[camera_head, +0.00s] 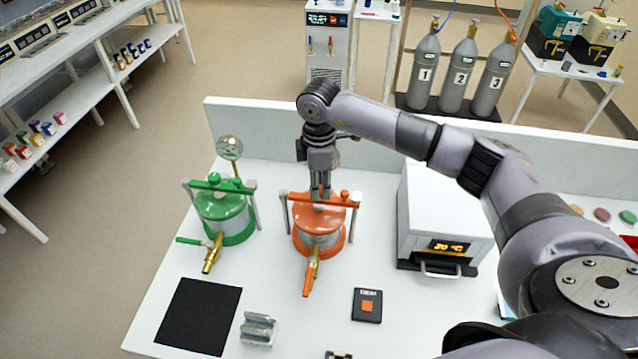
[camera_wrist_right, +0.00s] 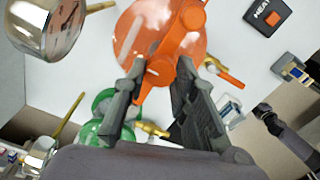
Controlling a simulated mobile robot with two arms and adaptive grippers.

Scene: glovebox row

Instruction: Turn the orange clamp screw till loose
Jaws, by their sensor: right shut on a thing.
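The orange vessel (camera_head: 318,240) stands on the white bench, with an orange clamp bar (camera_head: 297,196) across its lid. My right gripper (camera_head: 320,194) points down over the middle of the bar, shut on the orange clamp screw (camera_wrist_right: 160,69). In the head view the fingers mostly hide the screw. In the right wrist view the orange part sits between the two fingers, with the orange lid (camera_wrist_right: 135,35) behind. How loose the screw is cannot be told. My left gripper is not in view.
A green vessel (camera_head: 222,212) with a gauge (camera_head: 229,148) behind it stands left. A white heater box (camera_head: 438,215) stands right, under my right arm. A black mat (camera_head: 198,316), a grey metal block (camera_head: 258,329) and a black pad (camera_head: 367,305) lie in front.

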